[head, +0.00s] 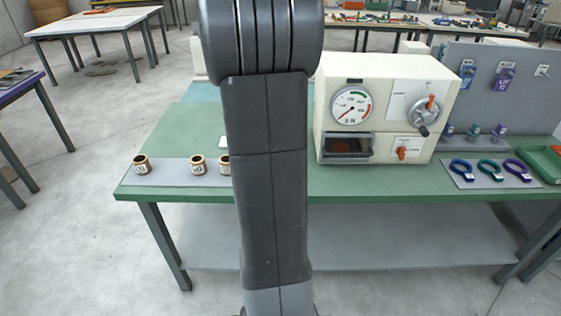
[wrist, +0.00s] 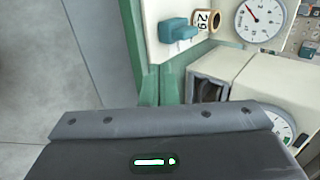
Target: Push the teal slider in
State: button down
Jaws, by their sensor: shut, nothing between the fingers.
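The teal slider (wrist: 178,30) shows in the wrist view as a small block sticking out from the front of a pale machine (wrist: 222,8). In the head view it does not show; my arm covers that part of the bench. The dark body of my gripper (wrist: 160,128) fills the bottom of the wrist view, shut and empty. It is apart from the slider, which lies above it in that picture. The fingertips cannot be made out clearly.
A ring marked 29 (wrist: 206,20) is beside the slider. A cream gauge machine (head: 388,72) with an open-fronted bay (head: 345,148) stands right of my arm on the green bench (head: 395,182). Brass rings (head: 197,164) lie left; coloured loops (head: 489,171) lie right.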

jog(key=x, duration=0.3)
jog(key=r+x, duration=0.1)
jog(key=x, duration=0.3)
jog(key=w+b+x, duration=0.1)
jog(key=x, duration=0.3)
jog(key=shift+w, duration=0.3)
jog(key=shift+w+f, duration=0.1)
jog(key=shift+w, duration=0.7)
jog(key=w+p, duration=0.1)
jog(key=w, duration=0.4)
jog(key=shift+w+p, duration=0.3)
jog(key=shift+w, duration=0.35)
jog(key=shift+r, duration=0.2)
